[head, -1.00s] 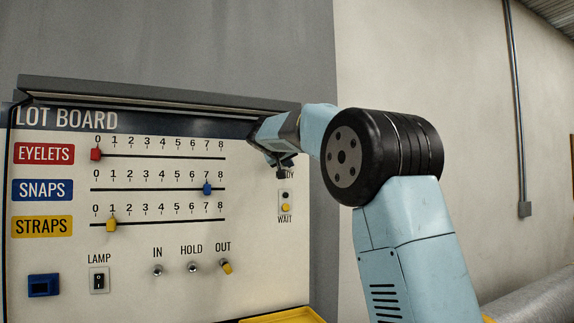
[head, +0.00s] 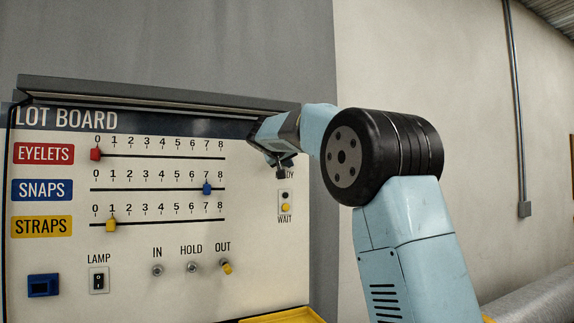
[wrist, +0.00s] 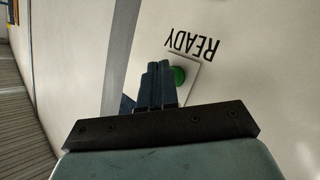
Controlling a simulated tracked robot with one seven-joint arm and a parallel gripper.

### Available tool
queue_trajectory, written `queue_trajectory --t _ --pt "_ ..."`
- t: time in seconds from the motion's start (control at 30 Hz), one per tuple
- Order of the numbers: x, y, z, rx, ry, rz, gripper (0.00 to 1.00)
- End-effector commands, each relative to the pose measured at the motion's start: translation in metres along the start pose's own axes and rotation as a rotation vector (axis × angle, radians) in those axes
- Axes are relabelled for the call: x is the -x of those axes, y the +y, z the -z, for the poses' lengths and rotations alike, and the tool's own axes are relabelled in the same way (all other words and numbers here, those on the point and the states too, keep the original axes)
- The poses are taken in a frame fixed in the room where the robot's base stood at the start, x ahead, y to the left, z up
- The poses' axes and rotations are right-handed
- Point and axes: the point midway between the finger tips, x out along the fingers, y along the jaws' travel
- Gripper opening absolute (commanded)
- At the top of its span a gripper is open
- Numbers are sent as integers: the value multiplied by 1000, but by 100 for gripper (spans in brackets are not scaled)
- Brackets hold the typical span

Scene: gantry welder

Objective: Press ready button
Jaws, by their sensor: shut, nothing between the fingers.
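The green button (wrist: 178,75) sits on a small pale plate (wrist: 190,88) beside the READY label (wrist: 193,46), which appears upside down in the wrist view. My gripper (wrist: 158,66) is shut and empty, its fingertips close beside the green button and partly covering its edge. I cannot tell whether they touch it. In the head view my gripper (head: 281,174) is at the right of the lot board, just above the READY/WAIT plate (head: 280,203). It hides part of the READY label (head: 288,174).
The lot board (head: 130,238) has red (head: 96,154), blue (head: 207,188) and yellow (head: 111,224) sliders to the left. A lamp switch (head: 99,281) and several IN/HOLD/OUT fixtures sit lower. A ledge (head: 160,96) overhangs the top. A yellow tray (head: 285,316) is below.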

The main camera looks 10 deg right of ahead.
Motion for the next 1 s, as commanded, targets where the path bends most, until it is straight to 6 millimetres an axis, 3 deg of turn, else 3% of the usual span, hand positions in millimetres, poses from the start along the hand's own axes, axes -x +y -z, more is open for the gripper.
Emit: queue_trajectory --t 1.0 --pt "-5 -3 5 0 0 0 0"
